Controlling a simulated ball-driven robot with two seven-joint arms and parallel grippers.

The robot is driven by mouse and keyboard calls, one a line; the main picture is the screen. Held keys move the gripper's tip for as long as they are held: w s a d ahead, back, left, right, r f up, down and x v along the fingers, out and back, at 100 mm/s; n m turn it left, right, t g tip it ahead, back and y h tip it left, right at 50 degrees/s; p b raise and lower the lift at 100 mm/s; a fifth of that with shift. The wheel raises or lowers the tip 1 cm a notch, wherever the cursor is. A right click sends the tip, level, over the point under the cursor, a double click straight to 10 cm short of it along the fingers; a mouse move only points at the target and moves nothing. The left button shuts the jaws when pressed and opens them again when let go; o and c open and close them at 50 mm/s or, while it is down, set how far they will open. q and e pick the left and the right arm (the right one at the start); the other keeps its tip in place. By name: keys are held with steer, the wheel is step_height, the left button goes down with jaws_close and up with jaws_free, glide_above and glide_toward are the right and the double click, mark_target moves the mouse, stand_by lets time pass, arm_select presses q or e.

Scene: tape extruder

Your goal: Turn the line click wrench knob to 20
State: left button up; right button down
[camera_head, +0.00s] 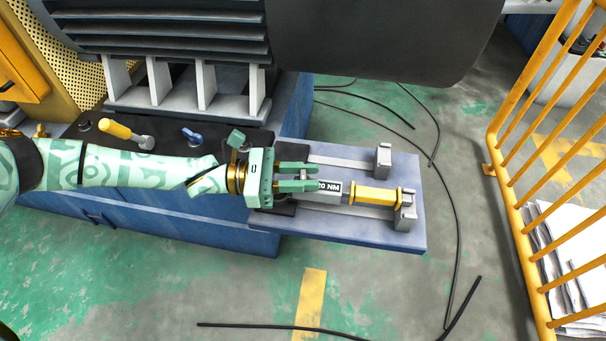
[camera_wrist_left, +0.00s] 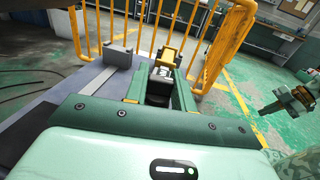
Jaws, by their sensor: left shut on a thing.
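The line click wrench lies on a blue-grey shelf (camera_head: 415,236). Its yellow section (camera_head: 375,196) points right and its dark label (camera_head: 328,187) reads "20 NM". The yellow section also shows in the left wrist view (camera_wrist_left: 169,57). My left gripper (camera_head: 316,177) reaches in from the left and is shut on the grey knob end of the wrench, left of the label. Its green fingers hide most of the knob. My right gripper (camera_wrist_left: 289,101) shows at the right edge of the left wrist view, away from the wrench; its jaws are unclear.
A grey holder block (camera_head: 383,160) stands on the shelf behind the wrench. A yellow-handled tool (camera_head: 125,134) and a blue knob (camera_head: 191,136) sit on the machine at left. A yellow fence (camera_head: 520,210) stands at right. Black cables lie on the floor.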

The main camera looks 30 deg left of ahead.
arm_select(q)
steer(key=o, duration=1)
steer(key=shift+s+a, duration=0.1)
steer(key=shift+a, duration=0.1)
steer(key=p+v, duration=0.4)
steer(key=v, duration=1.1)
steer(key=shift+s+a, duration=0.2)
steer(key=shift+a, duration=0.15)
arm_select(e)
steer(key=s+d+f+n+g+h, duration=0.1)
steer(key=s+d+f+g+h, duration=0.1)
steer(key=s+d, duration=0.3)
steer(key=shift+s+f+g, duration=0.2)
steer(key=shift+s+g, duration=0.1)
steer(key=shift+g, duration=0.1)
arm_select(q)
steer(key=shift+r, duration=0.1)
arm_select(e)
steer(key=shift+d, duration=0.1)
